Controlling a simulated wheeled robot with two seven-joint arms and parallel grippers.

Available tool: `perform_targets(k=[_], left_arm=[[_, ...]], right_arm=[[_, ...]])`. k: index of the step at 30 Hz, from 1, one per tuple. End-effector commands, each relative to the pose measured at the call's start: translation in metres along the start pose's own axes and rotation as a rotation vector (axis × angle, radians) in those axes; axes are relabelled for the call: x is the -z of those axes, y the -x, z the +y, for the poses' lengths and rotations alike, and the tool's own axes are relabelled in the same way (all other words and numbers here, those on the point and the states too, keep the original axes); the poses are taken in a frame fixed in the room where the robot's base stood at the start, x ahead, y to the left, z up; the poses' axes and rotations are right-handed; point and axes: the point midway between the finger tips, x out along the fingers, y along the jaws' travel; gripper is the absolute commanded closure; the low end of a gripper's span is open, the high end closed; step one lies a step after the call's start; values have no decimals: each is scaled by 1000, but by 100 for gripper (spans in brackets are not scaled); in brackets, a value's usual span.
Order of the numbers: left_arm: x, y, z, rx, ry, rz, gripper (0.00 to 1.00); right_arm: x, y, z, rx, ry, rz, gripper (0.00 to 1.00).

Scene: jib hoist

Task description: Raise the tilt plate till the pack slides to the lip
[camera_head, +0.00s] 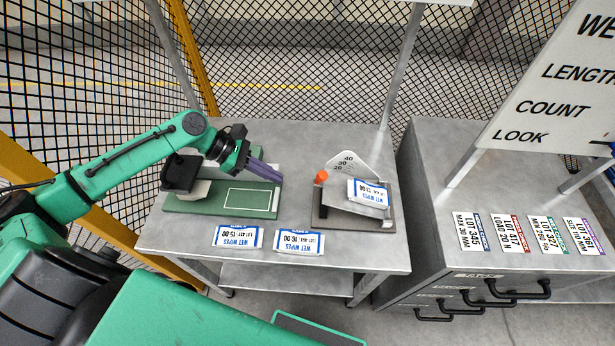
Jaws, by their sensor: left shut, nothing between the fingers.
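The tilt plate (340,205) is a grey plate on a dark base (355,224) at the right of the table. It looks tilted, with an orange knob (321,176) at its left and a white angle scale (345,163) behind it. A white and blue wet wipes pack (369,193) lies on the right part of the plate, close to its right edge. My left gripper (278,177) is shut and empty, above the green board and left of the orange knob, apart from it. My right gripper is not in view.
A green board (190,207) with a device on it lies at the table's left. Two more wipes packs (237,237) (299,242) lie at the front edge. A drawer cabinet (440,200) with several lot cards stands at right. Mesh fencing is behind.

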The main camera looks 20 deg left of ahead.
Motion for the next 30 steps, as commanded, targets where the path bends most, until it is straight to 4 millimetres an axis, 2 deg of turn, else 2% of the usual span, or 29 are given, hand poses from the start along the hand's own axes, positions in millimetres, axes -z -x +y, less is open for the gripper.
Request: perform_targets(k=[7, 12, 15, 18, 30], left_arm=[[-2, -52, 0, 2, -2, -5, 100], [-3, -89, 0, 3, -4, -3, 100], [-24, -77, 0, 0, -8, 2, 100], [-34, -74, 0, 1, -5, 2, 100], [-38, -73, 0, 2, -4, 2, 100]], right_arm=[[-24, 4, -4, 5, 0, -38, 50], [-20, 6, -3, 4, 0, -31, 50], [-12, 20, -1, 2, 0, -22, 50], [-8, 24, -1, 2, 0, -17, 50], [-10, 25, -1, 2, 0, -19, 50]])
